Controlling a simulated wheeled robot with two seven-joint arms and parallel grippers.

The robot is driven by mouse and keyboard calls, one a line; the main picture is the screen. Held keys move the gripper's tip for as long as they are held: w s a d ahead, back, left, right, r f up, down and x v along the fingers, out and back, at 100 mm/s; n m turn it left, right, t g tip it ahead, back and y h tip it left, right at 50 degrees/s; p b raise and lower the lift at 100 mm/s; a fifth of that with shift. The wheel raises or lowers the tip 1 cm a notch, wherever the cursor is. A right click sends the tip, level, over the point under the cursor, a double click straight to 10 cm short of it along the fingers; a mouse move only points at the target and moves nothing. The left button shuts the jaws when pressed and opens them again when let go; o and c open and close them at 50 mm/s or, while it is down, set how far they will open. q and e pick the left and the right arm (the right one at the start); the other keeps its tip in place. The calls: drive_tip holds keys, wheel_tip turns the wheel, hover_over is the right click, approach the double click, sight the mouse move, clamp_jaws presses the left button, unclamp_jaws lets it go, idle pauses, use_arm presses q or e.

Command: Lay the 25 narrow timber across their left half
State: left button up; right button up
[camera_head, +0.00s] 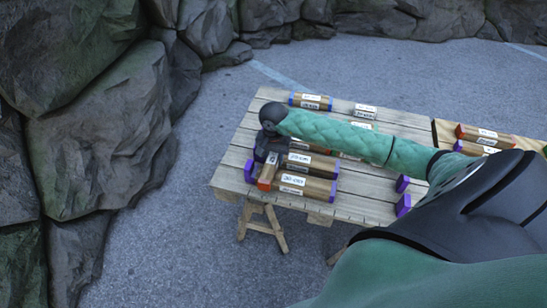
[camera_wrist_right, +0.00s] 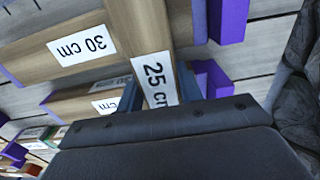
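The narrow 25 cm timber (camera_head: 266,178), with an orange end, lies across the left part of two wider 30 cm timbers, one nearer (camera_head: 318,188) and one farther (camera_head: 320,165). In the right wrist view the narrow timber (camera_wrist_right: 155,65) crosses a 30 cm timber (camera_wrist_right: 50,62). I cannot tell whether it rests on them or is held just above. My right gripper (camera_head: 270,146) is over the narrow timber. In the wrist view its fingers (camera_wrist_right: 158,92) stand close on both sides of it. My left gripper is not in view.
Purple blocks stand left (camera_head: 249,171) and right (camera_head: 402,184) of the timbers on the slatted table (camera_head: 360,205). More labelled timbers lie at the back (camera_head: 311,101) and at the right (camera_head: 484,133). My right arm covers part of the tabletop. Rocks (camera_head: 90,130) stand beyond the table.

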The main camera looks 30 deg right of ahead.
drive_tip(key=o, duration=0.5)
wheel_tip(320, 180, up, 6)
drive_tip(key=shift+r+b, duration=0.15)
drive_tip(key=shift+b, duration=0.6)
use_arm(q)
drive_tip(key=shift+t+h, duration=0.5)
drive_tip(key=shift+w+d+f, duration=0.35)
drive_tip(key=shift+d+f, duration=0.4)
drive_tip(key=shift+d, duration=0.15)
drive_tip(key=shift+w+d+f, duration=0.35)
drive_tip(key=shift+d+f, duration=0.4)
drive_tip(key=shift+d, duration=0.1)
use_arm(e)
drive_tip(key=shift+r, duration=0.75)
